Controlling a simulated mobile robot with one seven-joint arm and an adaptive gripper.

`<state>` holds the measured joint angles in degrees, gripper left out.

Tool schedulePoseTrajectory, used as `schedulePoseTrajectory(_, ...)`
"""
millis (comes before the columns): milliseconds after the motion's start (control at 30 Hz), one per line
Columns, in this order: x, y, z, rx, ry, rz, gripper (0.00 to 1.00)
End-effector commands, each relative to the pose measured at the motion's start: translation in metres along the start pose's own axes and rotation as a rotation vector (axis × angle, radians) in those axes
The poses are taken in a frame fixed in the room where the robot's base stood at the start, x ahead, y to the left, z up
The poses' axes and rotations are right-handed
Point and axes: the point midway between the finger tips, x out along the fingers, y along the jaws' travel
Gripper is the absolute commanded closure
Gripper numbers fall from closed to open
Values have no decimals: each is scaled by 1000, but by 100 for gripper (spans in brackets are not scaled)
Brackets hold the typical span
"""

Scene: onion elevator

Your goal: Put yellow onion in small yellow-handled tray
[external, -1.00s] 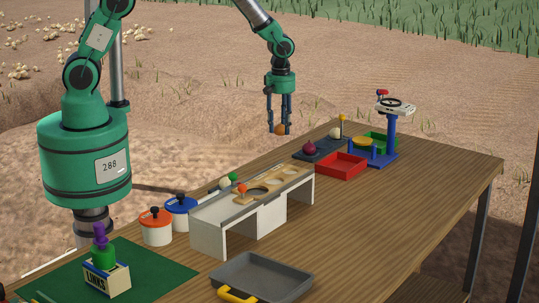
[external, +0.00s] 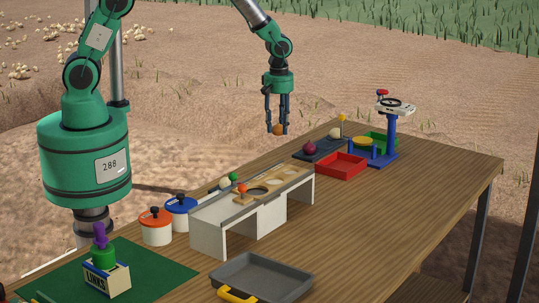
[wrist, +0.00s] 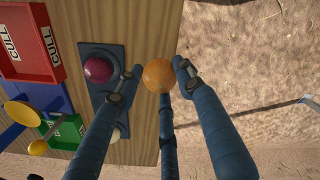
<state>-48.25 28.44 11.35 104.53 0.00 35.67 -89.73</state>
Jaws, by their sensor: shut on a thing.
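The yellow onion (external: 279,129) looks orange-brown and is held between the fingertips of my gripper (external: 277,127), above the far left edge of the table. In the wrist view the onion (wrist: 159,75) sits between the blue fingers of my gripper (wrist: 158,80), with the table edge behind it. The small yellow-handled tray (external: 262,277) is grey and lies at the front of the table, its yellow handle toward the lower left. It looks empty and is far from my gripper. It is not in the wrist view.
A dark tray (wrist: 94,55) holds a purple onion (wrist: 98,70) and a pale onion. A red CULL tray (external: 341,166), a green tray (external: 381,140) and a blue stand are nearby. A white sorting bench (external: 208,229) stands between my gripper and the grey tray. The right tabletop is clear.

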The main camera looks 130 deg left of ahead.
Motion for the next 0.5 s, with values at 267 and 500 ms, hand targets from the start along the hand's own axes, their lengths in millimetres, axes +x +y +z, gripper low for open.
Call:
schedulePoseTrajectory(267, -6, 0, 0, 0, 0, 1, 89)
schedulePoseTrajectory(500, -34, 1, 0, 0, 0, 2, 89)
